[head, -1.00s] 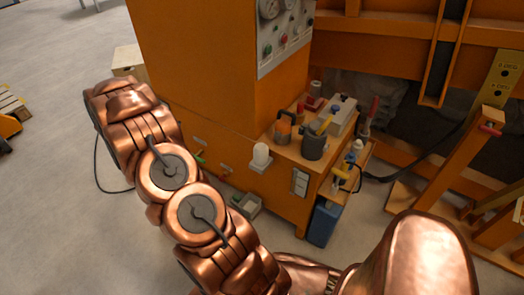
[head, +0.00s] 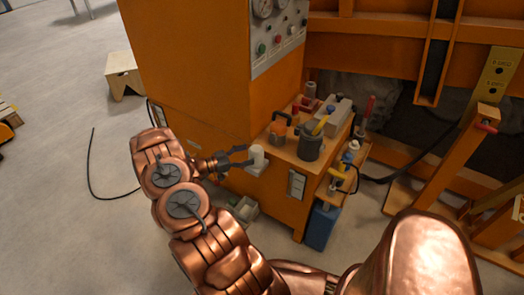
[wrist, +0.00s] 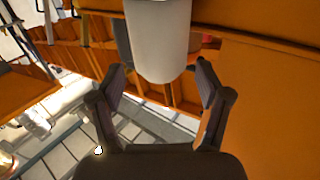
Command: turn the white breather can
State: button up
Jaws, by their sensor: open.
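The white breather can (head: 258,156) is a small upright cylinder on a small ledge (head: 257,169) at the side of the orange cabinet. My gripper (head: 243,156) is to the left of the can with its fingers pointing toward it. In the wrist view the can (wrist: 158,42) hangs into the picture from the top, just beyond and between the two fingertips of my gripper (wrist: 160,78). The fingers are apart and nothing is held. Whether a finger touches the can cannot be told.
The orange cabinet (head: 190,70) stands close behind the can. A grey jug (head: 311,141), an orange-and-dark can (head: 279,130) and a pale box (head: 333,115) sit on the cabinet's bench to the right. A bin (head: 243,208) is on the floor below.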

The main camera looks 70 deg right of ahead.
aim_at(262, 150)
jog(key=shift+p+x, duration=0.5)
jog(key=shift+x, duration=2.95)
jog(key=c, duration=1)
